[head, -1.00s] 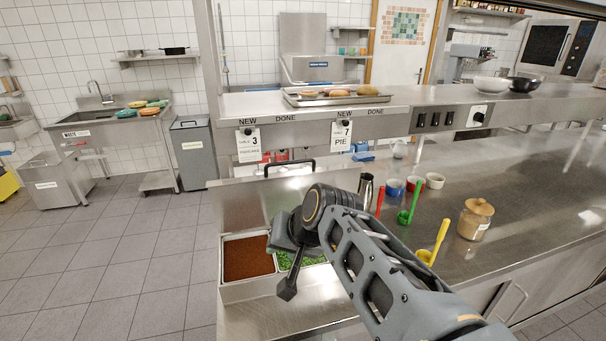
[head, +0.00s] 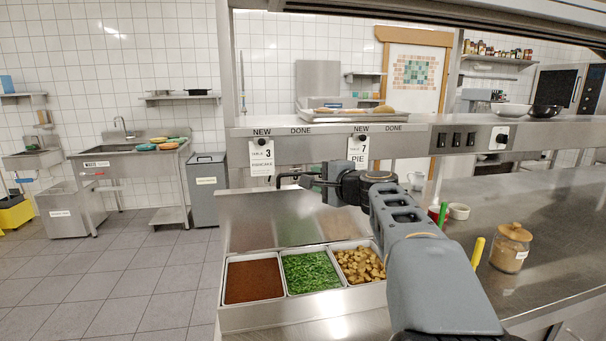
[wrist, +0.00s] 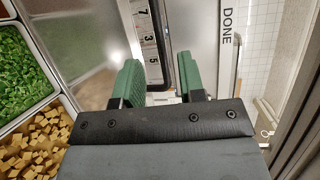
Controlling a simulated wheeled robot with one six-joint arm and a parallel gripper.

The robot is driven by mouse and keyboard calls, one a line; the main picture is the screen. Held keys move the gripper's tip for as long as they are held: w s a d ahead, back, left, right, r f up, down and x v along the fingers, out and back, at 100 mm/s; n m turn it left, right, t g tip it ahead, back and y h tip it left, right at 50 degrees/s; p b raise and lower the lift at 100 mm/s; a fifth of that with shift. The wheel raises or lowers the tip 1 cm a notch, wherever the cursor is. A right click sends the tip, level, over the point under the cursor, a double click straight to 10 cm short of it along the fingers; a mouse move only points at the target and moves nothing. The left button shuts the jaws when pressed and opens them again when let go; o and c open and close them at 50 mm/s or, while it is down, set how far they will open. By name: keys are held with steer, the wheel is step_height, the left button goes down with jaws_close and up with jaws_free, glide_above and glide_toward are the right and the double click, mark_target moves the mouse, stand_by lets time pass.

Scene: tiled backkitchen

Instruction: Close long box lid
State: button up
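The long box (head: 262,317) is a steel bin holding food trays below my arm. Its lid (head: 250,220) stands open, raised upright at the back. A black bar handle (head: 288,175) is at the lid's top edge; my arm hides part of it. My gripper (head: 316,182) is level with the handle, close to it. In the wrist view the green fingers of my gripper (wrist: 160,75) are apart, with the dark handle (wrist: 163,50) showing in the gap between them. I cannot tell whether either finger touches it.
A steel shelf with order tags (head: 262,157) runs just above and behind the handle. A lidded jar (head: 511,248) and a yellow-handled utensil (head: 477,252) stand on the right counter.

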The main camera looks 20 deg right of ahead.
steer(key=shift+p+x, duration=0.5)
steer(key=shift+x, duration=2.95)
steer(key=shift+c, duration=0.2)
jaws_close()
